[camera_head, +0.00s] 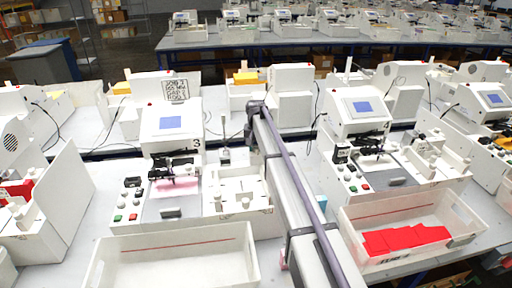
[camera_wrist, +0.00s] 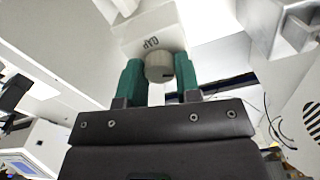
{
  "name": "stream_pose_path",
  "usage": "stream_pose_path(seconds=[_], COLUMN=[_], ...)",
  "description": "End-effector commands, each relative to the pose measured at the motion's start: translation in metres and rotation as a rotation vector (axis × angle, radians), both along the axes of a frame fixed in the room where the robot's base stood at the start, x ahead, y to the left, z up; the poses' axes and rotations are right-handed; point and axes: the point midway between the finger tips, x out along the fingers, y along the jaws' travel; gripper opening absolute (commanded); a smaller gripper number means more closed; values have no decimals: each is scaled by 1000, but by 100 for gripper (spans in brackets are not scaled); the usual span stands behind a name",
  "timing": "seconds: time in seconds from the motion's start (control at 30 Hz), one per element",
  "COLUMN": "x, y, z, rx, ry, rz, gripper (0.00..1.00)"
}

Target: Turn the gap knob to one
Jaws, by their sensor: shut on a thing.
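The gap knob (camera_wrist: 157,70) is a short, pale grey cylinder with a small dark mark on its face. It sits on a white block (camera_wrist: 135,30) marked GAP, whose lettering appears upside down in the wrist view. My gripper (camera_wrist: 160,74) has two teal fingers, one on each side of the knob, and is shut on it. The number the knob points at cannot be read. In the head view my arm reaches over the middle of the bench, and the knob cannot be made out there.
A white plotter with a blue screen (camera_head: 170,122) stands left of my arm, and a similar one (camera_head: 362,107) stands right. An empty white tray (camera_head: 175,262) is at the front left. Another tray (camera_head: 400,215) holds red sheets (camera_head: 405,238).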

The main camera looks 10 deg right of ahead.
Motion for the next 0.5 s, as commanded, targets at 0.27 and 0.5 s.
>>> stream_pose_path(seconds=[0.27,0.5], x=[-1,-1], y=[0,0], z=[0,0], rx=[0,0], ry=[1,2], rz=[20,19], gripper=[7,33])
